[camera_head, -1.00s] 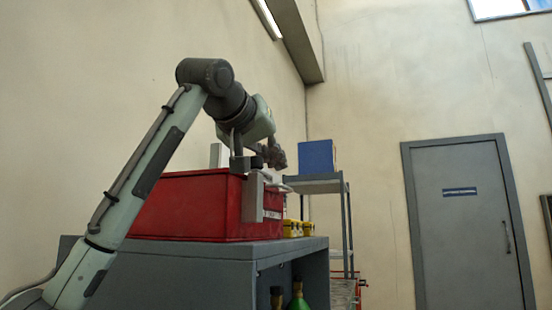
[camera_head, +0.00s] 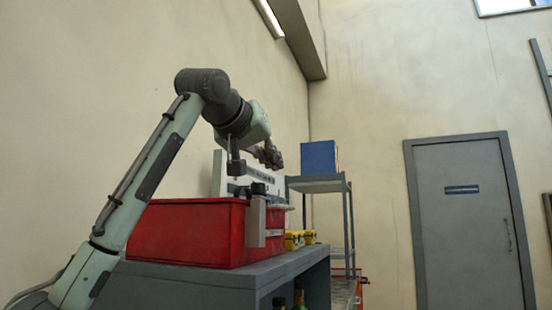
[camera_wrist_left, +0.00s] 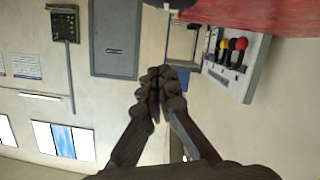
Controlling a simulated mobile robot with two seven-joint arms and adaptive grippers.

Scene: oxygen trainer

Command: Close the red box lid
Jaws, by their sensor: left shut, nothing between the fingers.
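A red surface (camera_wrist_left: 270,12) also fills the upper right edge of the left wrist view. My left gripper (camera_head: 273,158) is in the air above the box's right end, apart from it. In the left wrist view its fingers (camera_wrist_left: 160,75) are together with nothing between them. My right gripper is in neither view.
A white panel (camera_head: 219,172) stands behind the box; its coloured knobs (camera_wrist_left: 235,50) show in the wrist view. Yellow cases (camera_head: 300,239) sit to the box's right. Beyond are a shelf with a blue box (camera_head: 318,156) and a grey door (camera_head: 465,225). Air right of the gripper is clear.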

